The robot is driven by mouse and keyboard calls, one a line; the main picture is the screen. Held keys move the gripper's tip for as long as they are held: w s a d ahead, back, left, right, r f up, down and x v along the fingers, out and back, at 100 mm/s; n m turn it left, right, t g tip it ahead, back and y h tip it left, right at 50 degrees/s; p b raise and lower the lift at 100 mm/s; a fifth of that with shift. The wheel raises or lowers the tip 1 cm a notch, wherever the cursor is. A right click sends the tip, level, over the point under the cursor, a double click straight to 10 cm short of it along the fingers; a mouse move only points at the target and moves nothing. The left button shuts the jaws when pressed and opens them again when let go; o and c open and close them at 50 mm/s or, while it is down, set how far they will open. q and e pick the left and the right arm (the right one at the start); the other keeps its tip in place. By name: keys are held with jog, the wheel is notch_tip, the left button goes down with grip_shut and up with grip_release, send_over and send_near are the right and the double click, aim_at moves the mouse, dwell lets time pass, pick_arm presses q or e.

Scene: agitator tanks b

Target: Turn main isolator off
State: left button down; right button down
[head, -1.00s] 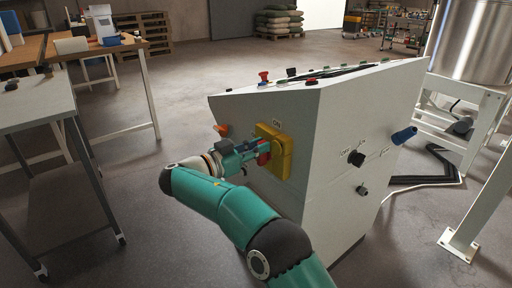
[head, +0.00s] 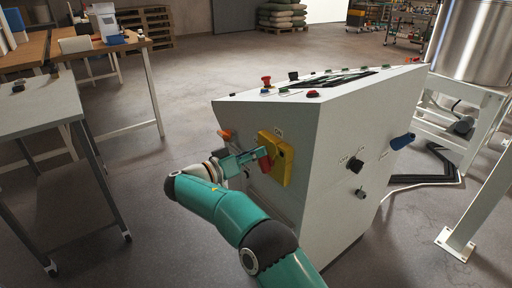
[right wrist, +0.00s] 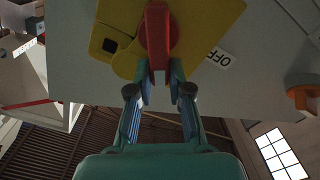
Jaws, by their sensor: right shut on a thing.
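The main isolator is a yellow plate (head: 287,172) with a red handle (head: 265,163), on the left face of the pale grey control cabinet (head: 290,120). An ON label (head: 278,132) is above the plate in the head view. In the right wrist view the plate (right wrist: 205,22) fills the top, with an OFF label (right wrist: 217,57) beside it. My right gripper (head: 259,155) is at the handle. In the wrist view its fingers (right wrist: 160,78) are closed on both sides of the red handle (right wrist: 157,35). The fingers partly hide the handle. My left gripper is not in view.
An orange knob (head: 225,134) is left of the isolator. The cabinet's right face has a black knob (head: 356,164) and a blue handle (head: 402,141). Red buttons sit on the sloped top. A grey table (head: 40,108) stands at left, with open floor between it and the cabinet.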

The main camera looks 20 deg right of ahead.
jog(key=shift+w+a+f+n+p, duration=0.2)
jog(key=shift+f+n+p, duration=0.45)
jog(key=shift+n, duration=1.35)
jog(key=shift+w+d+f+n+p, duration=0.1)
jog(key=shift+w+f+n+p, duration=0.5)
jog(key=shift+n, duration=1.4)
jog(key=shift+a+f+n+p, duration=0.15)
jog(key=shift+f+n+p, duration=0.2)
jog(key=shift+n+p, duration=1.15)
jog(key=shift+n+b, duration=0.55)
jog(key=shift+n, duration=0.05)
jog(key=shift+f, duration=0.1)
jog(key=c, duration=1.1)
grip_release()
jog(key=shift+a, duration=0.1)
